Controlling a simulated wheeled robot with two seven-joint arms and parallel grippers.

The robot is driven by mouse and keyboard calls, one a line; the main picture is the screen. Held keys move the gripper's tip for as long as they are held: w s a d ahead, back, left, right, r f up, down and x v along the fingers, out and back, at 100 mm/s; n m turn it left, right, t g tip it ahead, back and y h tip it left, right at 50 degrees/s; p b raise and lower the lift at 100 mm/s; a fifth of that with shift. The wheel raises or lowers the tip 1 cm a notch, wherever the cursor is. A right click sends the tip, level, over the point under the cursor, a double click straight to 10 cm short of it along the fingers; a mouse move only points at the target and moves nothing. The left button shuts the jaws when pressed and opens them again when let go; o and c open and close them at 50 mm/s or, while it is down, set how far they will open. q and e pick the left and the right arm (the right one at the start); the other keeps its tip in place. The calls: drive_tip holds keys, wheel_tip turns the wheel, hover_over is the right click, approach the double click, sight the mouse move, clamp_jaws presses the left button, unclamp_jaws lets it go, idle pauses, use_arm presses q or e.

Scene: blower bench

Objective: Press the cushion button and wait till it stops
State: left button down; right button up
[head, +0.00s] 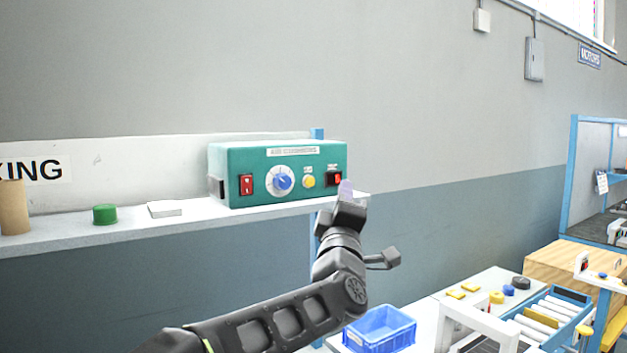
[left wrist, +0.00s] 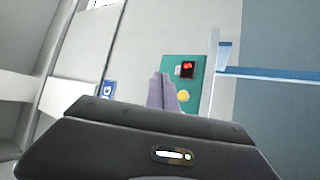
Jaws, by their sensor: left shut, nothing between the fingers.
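A green machine box (head: 240,161) labelled as air cushions stands on the shelf in the head view. Its front has a red rocker switch (head: 246,184), a blue dial (head: 283,181), a yellow button (head: 308,181) and a black switch with a red part (head: 334,178). My left gripper (head: 346,190) is shut and empty, its fingertips just in front of the box's right end, by the black switch. In the left wrist view the shut fingers (left wrist: 162,93) point toward the green panel, beside the yellow button (left wrist: 183,96) and the lit red switch (left wrist: 187,69). Contact cannot be told. My right gripper is not in view.
The shelf (head: 130,232) also holds a green cylinder (head: 105,214), a white pad (head: 165,208) and a brown roll (head: 13,207). Below right, a blue crate (head: 380,330) and a bench with several small parts stand near my left arm.

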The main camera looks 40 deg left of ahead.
sight(310, 182)
use_arm(q)
drive_tip(key=shift+w+a+f, duration=0.1)
drive_tip(key=shift+w+a, duration=0.35)
drive_tip(key=shift+a, duration=1.05)
drive_tip(key=shift+w+a+f, duration=0.1)
drive_tip(key=shift+w+a, duration=0.35)
drive_tip(key=shift+a, duration=1)
drive_tip(key=shift+w+a+f, duration=0.1)
drive_tip(key=shift+w+a, duration=0.35)
drive_tip(key=shift+a, duration=1.05)
drive_tip(key=shift+w+a+b, duration=0.15)
drive_tip(key=shift+a+b, duration=0.25)
